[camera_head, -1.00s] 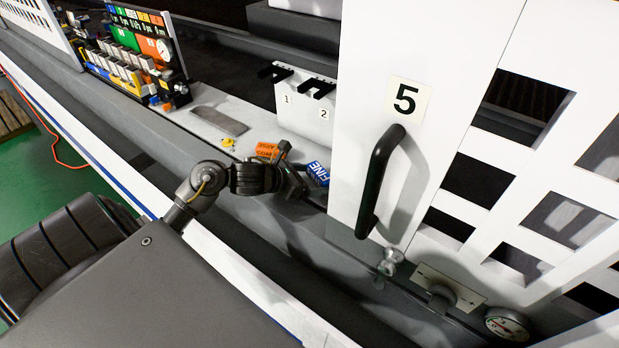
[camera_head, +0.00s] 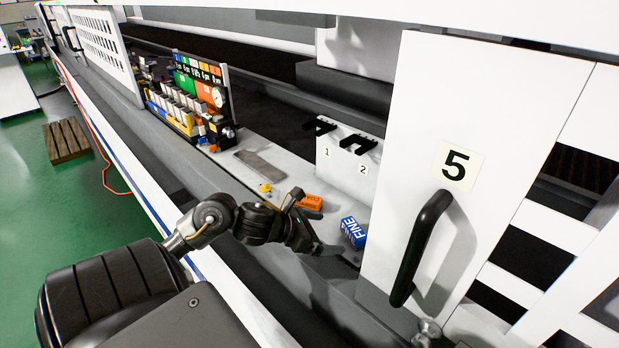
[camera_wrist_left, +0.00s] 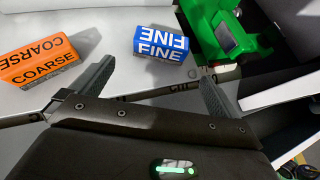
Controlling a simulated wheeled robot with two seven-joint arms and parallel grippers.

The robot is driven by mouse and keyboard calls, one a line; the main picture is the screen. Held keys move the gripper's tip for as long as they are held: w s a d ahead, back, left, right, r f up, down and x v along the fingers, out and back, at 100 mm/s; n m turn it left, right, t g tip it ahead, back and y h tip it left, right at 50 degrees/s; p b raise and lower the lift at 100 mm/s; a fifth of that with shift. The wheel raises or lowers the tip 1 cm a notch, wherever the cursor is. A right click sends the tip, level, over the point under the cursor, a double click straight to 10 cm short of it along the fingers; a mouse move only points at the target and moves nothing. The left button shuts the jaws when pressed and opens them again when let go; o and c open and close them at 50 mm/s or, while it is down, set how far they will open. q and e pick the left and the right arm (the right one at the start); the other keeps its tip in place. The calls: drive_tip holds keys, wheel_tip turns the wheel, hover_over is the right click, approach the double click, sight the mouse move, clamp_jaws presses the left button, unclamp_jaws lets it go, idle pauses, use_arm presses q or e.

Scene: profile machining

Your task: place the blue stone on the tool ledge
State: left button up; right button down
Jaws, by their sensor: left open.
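The blue stone (camera_head: 353,233), marked FINE, lies on the light grey ledge (camera_head: 285,188) beside the white door's left edge. It also shows in the left wrist view (camera_wrist_left: 161,43), beyond my fingers and between their directions. My left gripper (camera_head: 308,220) is open and empty, just left of the stone in the head view and apart from it. Its two fingers spread wide in the left wrist view (camera_wrist_left: 155,88). The orange stone (camera_head: 309,202), marked COARSE, lies behind the gripper; it shows at the left of the wrist view (camera_wrist_left: 40,62). My right gripper is not in view.
A white door (camera_head: 470,170) marked 5, with a black handle (camera_head: 425,245), stands right of the blue stone. A white holder (camera_head: 345,155) with black hooks marked 1 and 2 stands behind. A flat grey plate (camera_head: 260,164) and a yellow piece (camera_head: 265,188) lie on the ledge.

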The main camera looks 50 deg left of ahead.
use_arm(q)
drive_tip(key=shift+b+v, duration=0.3)
drive_tip(key=shift+v, duration=2.3)
